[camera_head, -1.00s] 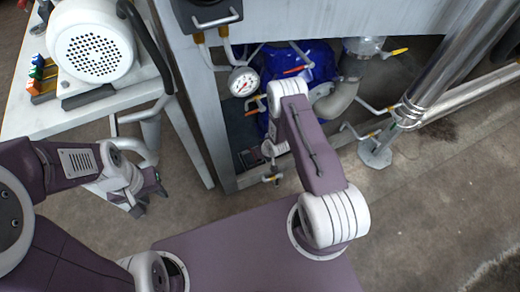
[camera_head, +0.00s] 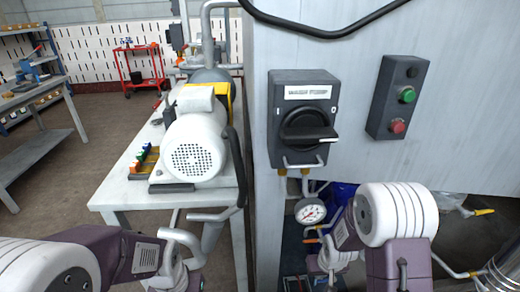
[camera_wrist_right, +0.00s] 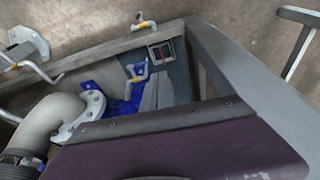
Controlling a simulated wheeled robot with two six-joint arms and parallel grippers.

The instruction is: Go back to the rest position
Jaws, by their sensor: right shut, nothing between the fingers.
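My right arm is folded in front of the grey cabinet (camera_head: 257,150), with its white elbow below the switch panel. Its purple forearm leads down to the white wrist, and my right gripper (camera_head: 326,278) is small and partly hidden at the lower edge of the head view. It is shut, and I see nothing held in it. My left arm comes in at the lower left, and its white wrist reaches the bottom edge. The left gripper itself is outside the head view. The right wrist view shows a purple link of mine across its lower part, with no fingertips visible.
A rotary switch (camera_head: 308,128) and a button box (camera_head: 397,98) are on the cabinet front. A pressure gauge (camera_head: 310,211) and pipes sit below. A white motor (camera_head: 195,145) stands on the white table (camera_head: 115,196) to the left. A grey pipe (camera_wrist_right: 50,118) lies close by.

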